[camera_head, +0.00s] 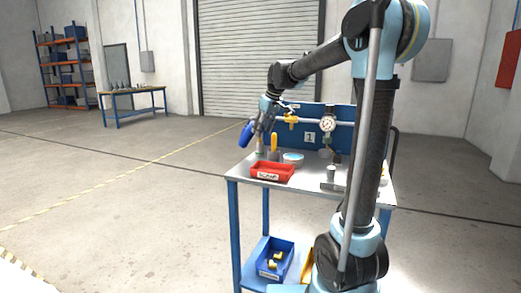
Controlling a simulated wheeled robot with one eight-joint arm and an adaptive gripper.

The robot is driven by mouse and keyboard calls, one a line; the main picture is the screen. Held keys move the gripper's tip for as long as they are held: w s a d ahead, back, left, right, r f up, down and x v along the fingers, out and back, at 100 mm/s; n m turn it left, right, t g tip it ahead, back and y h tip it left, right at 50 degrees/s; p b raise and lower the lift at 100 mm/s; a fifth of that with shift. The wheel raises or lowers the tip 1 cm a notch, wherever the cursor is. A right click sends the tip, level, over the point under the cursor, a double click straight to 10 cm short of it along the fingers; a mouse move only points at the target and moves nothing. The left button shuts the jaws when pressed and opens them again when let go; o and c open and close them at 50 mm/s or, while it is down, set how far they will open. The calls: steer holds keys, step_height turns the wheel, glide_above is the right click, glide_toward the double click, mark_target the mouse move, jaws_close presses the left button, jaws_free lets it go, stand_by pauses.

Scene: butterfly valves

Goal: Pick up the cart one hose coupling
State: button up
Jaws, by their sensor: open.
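The cart (232,178) carries a plate marked 1 on its blue back panel. My gripper (261,132) is over the cart's back left corner, small and dark in the view. It is open. A small pale upright piece (260,147) stands just below it; I cannot tell whether it is the hose coupling or whether the gripper touches it. A blue rounded part (247,134) shows at the gripper's left; what it belongs to is unclear. A short grey cylinder (331,174) stands on a flat grey piece at the right, partly near my arm.
A red bin (272,172), a yellow-handled tool (274,142) and a round white-blue item (293,158) are on the cart top. A pipe with a yellow fitting (291,119) and gauge (327,124) runs behind. A blue bin (274,259) sits on the lower shelf.

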mark_target(260, 138)
steer(key=shift+d+x, duration=0.2)
steer(key=shift+x, duration=2.75)
steer(key=shift+w, duration=0.2)
steer(key=c, duration=1)
